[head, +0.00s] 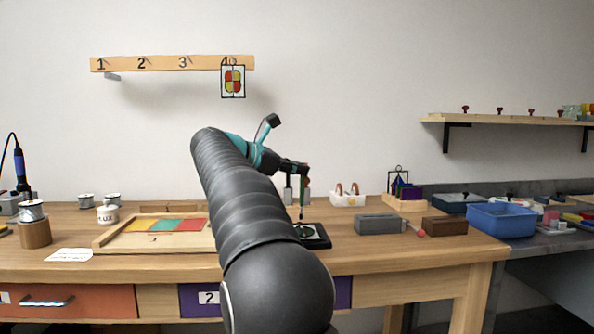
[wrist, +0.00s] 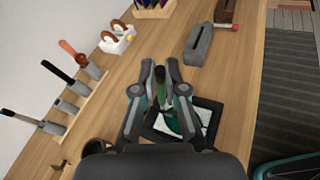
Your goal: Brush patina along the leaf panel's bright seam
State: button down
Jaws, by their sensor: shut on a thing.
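The panel is in a dark square frame (head: 320,243) lying on the bench. A teal leaf shape (wrist: 186,118) shows on the pale panel. The brush tip is near the panel; I cannot tell whether it touches. The bright seam is too small or hidden to make out.
A grey slotted block (head: 377,224) and a brown block (head: 445,225) stand right of the panel. A wooden tray (head: 150,247) with coloured pieces lies left. A tool rack (wrist: 75,115) and white caddy (wrist: 118,42) are behind. A blue bin (head: 500,220) stands far right.

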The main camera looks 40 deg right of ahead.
notch_tip(320, 180, up, 4)
jog(key=shift+r+p, duration=0.1)
jog(key=shift+p, duration=0.85)
notch_tip(320, 180, down, 6)
jog(key=b, duration=0.4)
jog(key=shift+s+a, duration=0.2)
jog(key=shift+s, duration=0.1)
